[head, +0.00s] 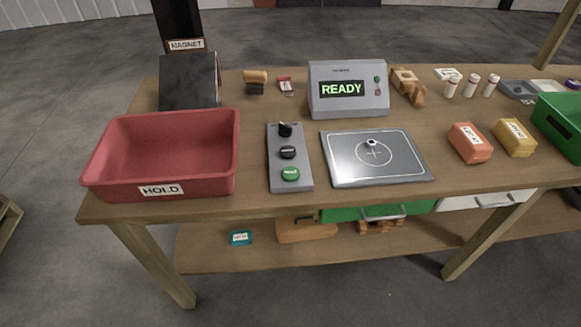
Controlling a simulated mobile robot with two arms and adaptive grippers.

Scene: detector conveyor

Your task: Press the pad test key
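A grey control box (277,168) lies on the table, left of the middle. It carries a black knob (285,130) at the far end, a black key (287,152) in the middle and a green key (290,174) at the near end. Lettering on the keys is too small to read. Right of it lies a flat metal pad (345,172) with a circle and cross mark; a small round object (372,142) sits at the circle's far edge. Behind the pad, a grey display unit (347,106) reads READY in green. Neither of my grippers is in view.
A red HOLD bin (215,178) stands left of the control box. A dark block under the MAGNET sign (186,45) is behind it. Orange (469,145) and yellow (514,140) packets and a green bin (560,145) are right. Space above the keys is clear.

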